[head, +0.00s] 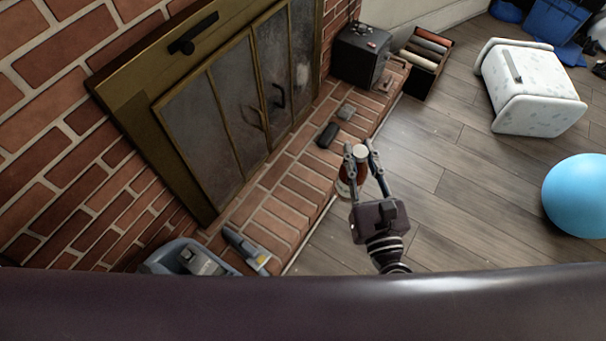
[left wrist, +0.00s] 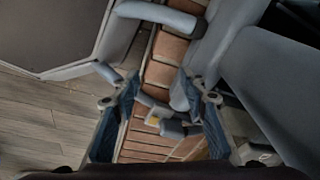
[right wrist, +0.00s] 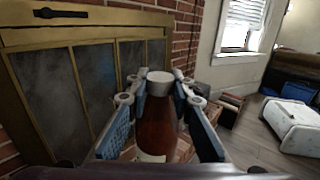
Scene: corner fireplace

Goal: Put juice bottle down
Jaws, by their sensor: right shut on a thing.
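The juice bottle (head: 345,189) is reddish-brown with a pale cap and sits at the front edge of the brick hearth in the head view; I cannot tell whether its base touches the bricks. My right gripper (head: 361,156) is shut on it near the neck. In the right wrist view the bottle (right wrist: 157,132) stands about upright between the fingers, its cap showing between the tips and its lower part hidden. My left gripper (left wrist: 158,104) shows only in its own wrist view, its fingers wide apart with nothing held between them.
The brick hearth (head: 283,211) runs below the fireplace doors (head: 240,85). A dark object (head: 327,135) and a small grey item (head: 346,111) lie on it. A black box (head: 360,55) stands farther back. The wood floor (head: 440,195) is clear before the blue ball (head: 578,195).

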